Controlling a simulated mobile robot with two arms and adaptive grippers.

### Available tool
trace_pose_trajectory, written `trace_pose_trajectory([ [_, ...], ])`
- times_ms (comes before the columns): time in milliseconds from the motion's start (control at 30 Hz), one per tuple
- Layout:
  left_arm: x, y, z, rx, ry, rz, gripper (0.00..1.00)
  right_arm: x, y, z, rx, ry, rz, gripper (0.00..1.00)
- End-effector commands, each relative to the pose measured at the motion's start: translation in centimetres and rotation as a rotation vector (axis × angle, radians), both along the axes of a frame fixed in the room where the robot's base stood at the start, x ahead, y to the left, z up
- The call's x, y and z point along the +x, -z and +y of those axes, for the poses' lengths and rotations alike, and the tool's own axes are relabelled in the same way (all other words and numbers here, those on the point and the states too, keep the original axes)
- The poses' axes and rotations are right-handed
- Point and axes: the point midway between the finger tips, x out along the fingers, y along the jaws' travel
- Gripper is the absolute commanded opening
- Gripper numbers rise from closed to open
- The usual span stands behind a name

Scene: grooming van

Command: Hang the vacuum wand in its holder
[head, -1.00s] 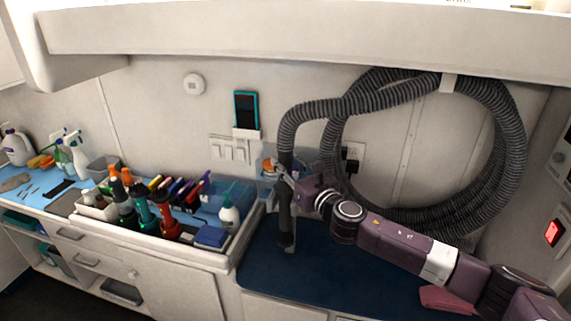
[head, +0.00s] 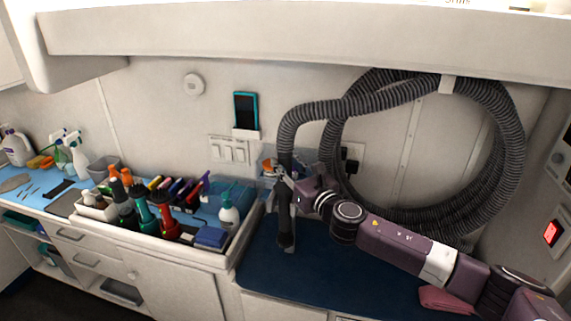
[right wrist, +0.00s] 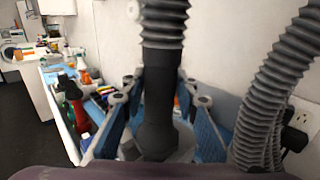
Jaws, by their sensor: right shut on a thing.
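The vacuum wand (head: 286,222) is a dark, upright tube at the end of the ribbed grey hose, standing over the blue counter in the head view. My right gripper (head: 285,178) is shut on the wand's upper part. In the right wrist view the wand (right wrist: 159,100) stands between the two blue-padded fingers, with the hose cuff above it. A small pale piece (head: 293,246) shows behind the wand's lower end; I cannot tell whether it is the holder or whether the wand touches it. My left gripper is not in view.
The hose (head: 510,130) hangs in a big coil from a wall hook (head: 449,83). A tray (head: 232,262) of bottles and grooming tools stands left of the wand. A clear bin is close behind it. The blue counter (head: 330,270) is mostly bare, with a pink cloth (head: 446,299) at right.

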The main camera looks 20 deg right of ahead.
Motion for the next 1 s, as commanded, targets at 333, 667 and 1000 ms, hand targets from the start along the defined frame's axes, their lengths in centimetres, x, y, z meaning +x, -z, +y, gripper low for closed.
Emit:
trace_pose_trajectory([
  [333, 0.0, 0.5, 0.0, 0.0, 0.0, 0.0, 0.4, 0.0, 0.4, 0.0, 0.0, 0.0, -0.004, 0.0],
  [667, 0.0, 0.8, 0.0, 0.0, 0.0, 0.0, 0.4, 0.1, 1.0, 0.0, 0.0, 0.0, -0.005, 0.0],
  [1000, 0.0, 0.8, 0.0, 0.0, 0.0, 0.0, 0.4, 0.0, 1.0, 0.0, 0.0, 0.0, -0.003, 0.48],
])
